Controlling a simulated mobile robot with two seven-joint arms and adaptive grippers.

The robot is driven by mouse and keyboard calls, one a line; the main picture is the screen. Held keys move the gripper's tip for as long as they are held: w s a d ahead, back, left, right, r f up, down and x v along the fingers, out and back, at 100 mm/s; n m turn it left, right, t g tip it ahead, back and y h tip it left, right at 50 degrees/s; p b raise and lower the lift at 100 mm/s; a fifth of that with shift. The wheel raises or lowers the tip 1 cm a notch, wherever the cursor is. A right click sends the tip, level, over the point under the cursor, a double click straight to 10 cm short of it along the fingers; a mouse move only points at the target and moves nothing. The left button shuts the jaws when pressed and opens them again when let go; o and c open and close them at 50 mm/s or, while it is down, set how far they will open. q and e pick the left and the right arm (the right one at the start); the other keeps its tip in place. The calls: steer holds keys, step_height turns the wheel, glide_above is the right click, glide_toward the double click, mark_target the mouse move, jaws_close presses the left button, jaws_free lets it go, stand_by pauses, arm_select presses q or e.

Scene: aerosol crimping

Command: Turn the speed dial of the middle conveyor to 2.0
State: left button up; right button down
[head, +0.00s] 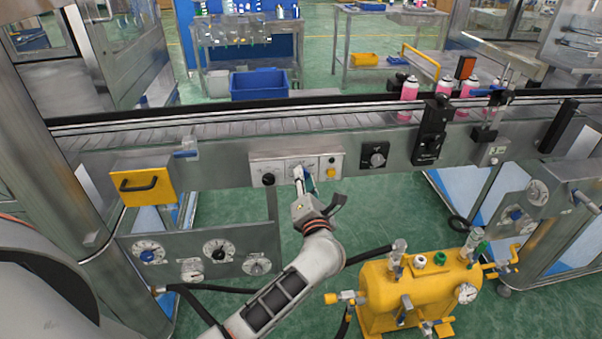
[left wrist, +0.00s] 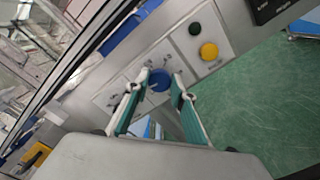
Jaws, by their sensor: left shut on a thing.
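The blue speed dial (left wrist: 159,80) sits on the white control panel (head: 258,163) on the front of the middle conveyor. In the left wrist view a pale mark shows on the dial, and the scale print around it is too small to read. My left gripper (head: 301,173) reaches up to the panel's middle section and covers most of the dial in the head view. In the left wrist view its green-padded fingers (left wrist: 159,84) stand on either side of the dial, shut on it. My right gripper is not in view.
A yellow button (left wrist: 209,51) and a dark button (left wrist: 195,28) lie beside the dial. A black knob (head: 268,179) is left of it. A black dial (head: 374,155) is further right. A yellow tank (head: 385,290) stands below right; pink cans (head: 409,91) stand on the conveyor.

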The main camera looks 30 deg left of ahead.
arm_select(q)
steer(key=m+p, duration=0.3)
steer(key=shift+f+m, duration=0.1)
steer(key=shift+m, duration=0.3)
stand_by(0.4)
steer(key=o, duration=1.1)
steer(key=v, duration=1.2)
